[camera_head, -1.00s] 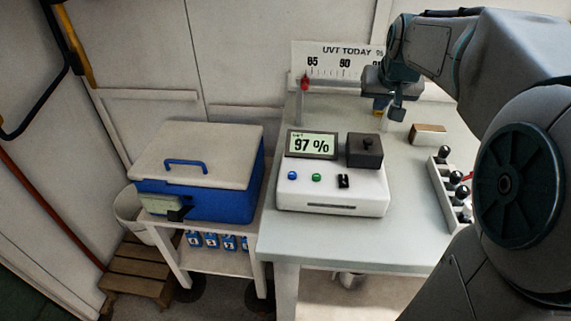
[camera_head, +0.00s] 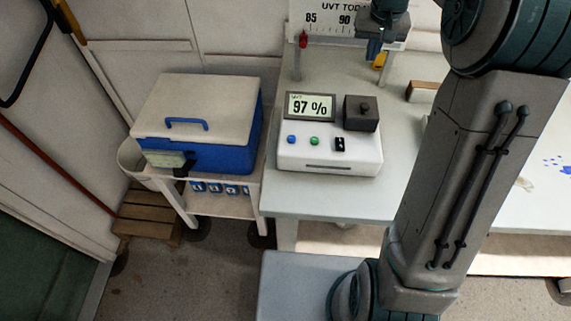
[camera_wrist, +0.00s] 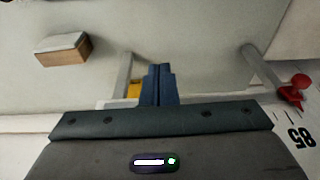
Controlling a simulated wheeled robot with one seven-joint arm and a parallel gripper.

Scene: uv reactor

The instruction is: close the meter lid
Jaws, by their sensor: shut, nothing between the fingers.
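The meter (camera_head: 328,154) is a white box on the table, with a display reading 97 % and blue and green buttons. A dark square lid piece (camera_head: 361,120) with a small knob sits at its right rear; it looks flat on the meter, though its hinge and any gap under it cannot be made out. My gripper (camera_head: 373,52) points down above the rear of the table, behind the meter and apart from it. In the wrist view my gripper (camera_wrist: 158,72) is shut and empty; the meter is not in that view.
A UVT scale board (camera_head: 345,20) with a red pointer (camera_head: 303,40) stands behind the meter. A wood-fronted block (camera_head: 424,92) lies to the right. A blue cooler (camera_head: 240,138) with a pale lid stands on a side stand at left. Table space in front of the meter is narrow.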

